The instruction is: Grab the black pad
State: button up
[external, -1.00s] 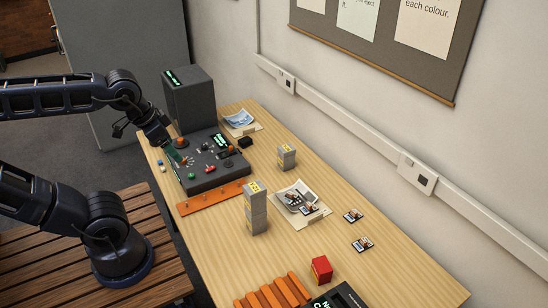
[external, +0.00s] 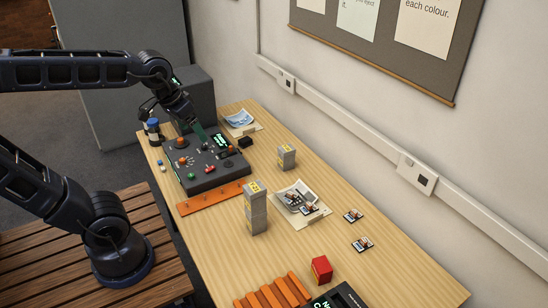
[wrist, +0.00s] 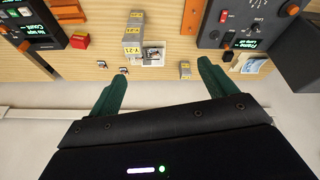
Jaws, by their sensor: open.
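A small black block (external: 245,142), the likeliest match for the black pad, lies on the table just beyond the right edge of the dark control panel (external: 205,178). In the wrist view a small dark shape (wrist: 228,57) beside the panel appears to be the same block. My gripper (external: 205,136), with green fingers, hangs over the back part of the panel, left of the block. In the wrist view my gripper (wrist: 163,70) has its fingers spread apart with nothing between them. The block is outside the fingers, to the right.
A tall grey box stack (external: 256,210), a shorter stack (external: 287,157) and a paper with photos (external: 303,205) stand along the table. A blue item on paper (external: 240,119) lies behind the block. A dark grey cabinet (external: 193,92) stands behind the panel. The right table end has free room.

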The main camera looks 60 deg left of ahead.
jog(key=w+a+f+n+g, duration=0.1)
jog(key=w+a+n, duration=0.5)
jog(key=w, duration=0.7)
jog(key=n+g, duration=0.3)
jog(key=n, duration=0.8)
send_over(245, 139)
notch_tip(245, 139, down, 30)
jog(key=f, duration=0.5)
jog(key=shift+s+d, duration=0.2)
jog(key=f, duration=0.5)
jog(key=shift+w+a, duration=0.15)
jog(key=shift+w, duration=0.05)
jog(key=c, duration=1.1)
